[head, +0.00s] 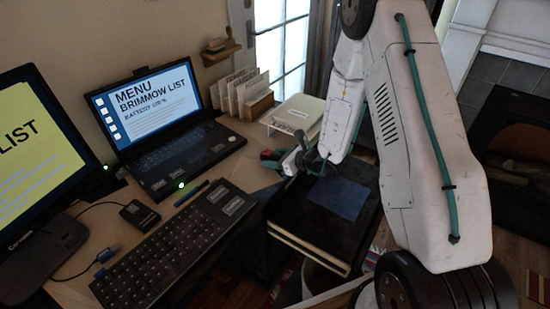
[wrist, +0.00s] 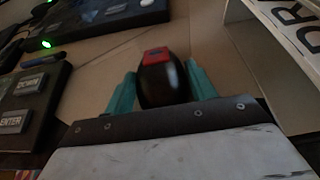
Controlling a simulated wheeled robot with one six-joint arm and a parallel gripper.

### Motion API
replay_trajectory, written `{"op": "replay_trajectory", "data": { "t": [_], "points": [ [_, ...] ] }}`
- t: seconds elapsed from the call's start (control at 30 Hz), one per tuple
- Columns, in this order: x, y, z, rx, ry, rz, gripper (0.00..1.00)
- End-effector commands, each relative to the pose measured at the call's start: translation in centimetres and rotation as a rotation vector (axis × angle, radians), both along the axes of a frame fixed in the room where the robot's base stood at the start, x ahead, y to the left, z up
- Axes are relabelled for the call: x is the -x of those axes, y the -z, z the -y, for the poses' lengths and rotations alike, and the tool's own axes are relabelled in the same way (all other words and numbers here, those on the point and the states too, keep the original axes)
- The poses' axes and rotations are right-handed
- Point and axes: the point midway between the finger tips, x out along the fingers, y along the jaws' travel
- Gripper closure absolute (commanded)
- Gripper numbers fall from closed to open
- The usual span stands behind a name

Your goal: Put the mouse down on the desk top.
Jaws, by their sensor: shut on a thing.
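The mouse (wrist: 160,84) is black and rounded with a red patch at its far end. It sits between the two teal fingers of my gripper (wrist: 163,90), which is shut on it. In the head view my gripper (head: 283,161) is at the right side of the desk, in front of the white box, and the red of the mouse (head: 269,156) shows at its tip. The tan desk top (head: 240,173) lies below and beyond the mouse. I cannot tell whether the mouse touches it.
An open laptop (head: 187,149), a keyboard (head: 170,255) and a monitor (head: 35,150) fill the desk's left. A large black book-like block (head: 320,232) is at the right, below my arm.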

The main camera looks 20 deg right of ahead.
Motion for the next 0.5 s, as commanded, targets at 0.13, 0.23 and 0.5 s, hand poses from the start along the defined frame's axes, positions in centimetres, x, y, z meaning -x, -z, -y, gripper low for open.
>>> {"op": "replay_trajectory", "data": {
  "t": [0.13,0.23,0.5],
  "points": [
    [0.01,0.26,-0.11,0.000,-0.001,-0.001,0.30],
    [0.01,0.24,-0.25,0.000,-0.003,-0.001,0.22],
    [-0.01,-0.07,-0.23,0.001,-0.003,0.001,0.22]
  ]
}}
